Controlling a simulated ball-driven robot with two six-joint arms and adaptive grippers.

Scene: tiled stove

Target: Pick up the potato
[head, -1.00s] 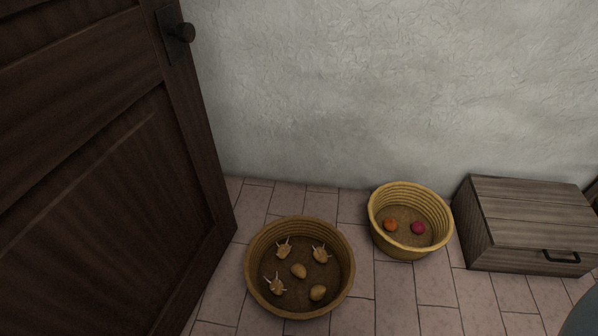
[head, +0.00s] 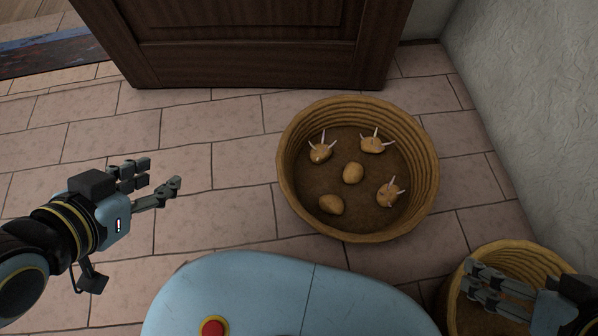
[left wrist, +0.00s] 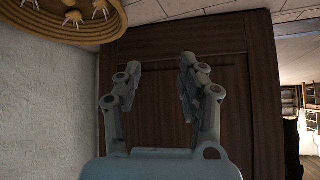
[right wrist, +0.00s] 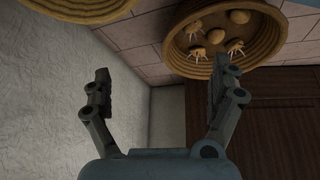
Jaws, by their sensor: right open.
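A round woven basket (head: 287,190) stands on the floor in the head view. In it lie two smooth potatoes, one near the middle (head: 352,173) and one at the lower left (head: 331,204). Three potatoes with pale sprouts lie around them, at the upper left (head: 321,152), upper right (head: 375,145) and right (head: 388,193). My left gripper (head: 162,178) is left of the basket, open and empty, its fingers apart in the left wrist view (left wrist: 160,68). My right gripper (head: 472,285) is open and empty, at the lower right in front of a second basket; the right wrist view (right wrist: 162,72) shows its fingers wide apart.
The second, yellower basket (head: 540,255) stands by the wall at the lower right, partly hidden by my right gripper. A dark wooden door (head: 260,45) stands behind the potato basket. A plastered wall (head: 535,120) bounds the right. Tiled floor (head: 220,130) is clear on the left.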

